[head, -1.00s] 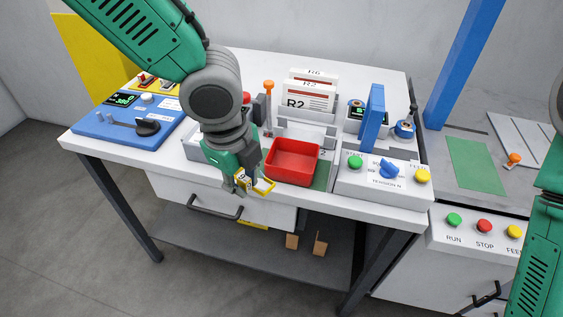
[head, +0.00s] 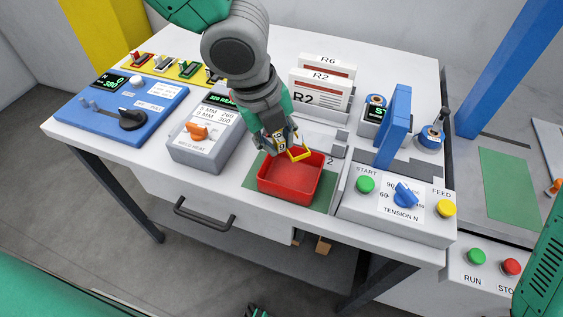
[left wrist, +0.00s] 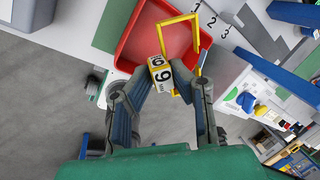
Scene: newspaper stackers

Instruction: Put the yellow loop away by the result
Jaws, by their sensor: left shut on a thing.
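The yellow loop (head: 299,153) is a thin open frame joined to a small block with black marks. My left gripper (head: 281,144) is shut on that block and holds the loop over the back part of the red tray (head: 291,190). My right gripper is not in view; only part of my right arm shows at the right edge.
The tray stands on a green mat (head: 246,174). Left of it is a grey box with an orange knob (head: 197,131). Right of it is the panel with START and FEED buttons (head: 397,208). Behind stand R2 and R6 cards (head: 320,92) and an upright blue bar (head: 393,127).

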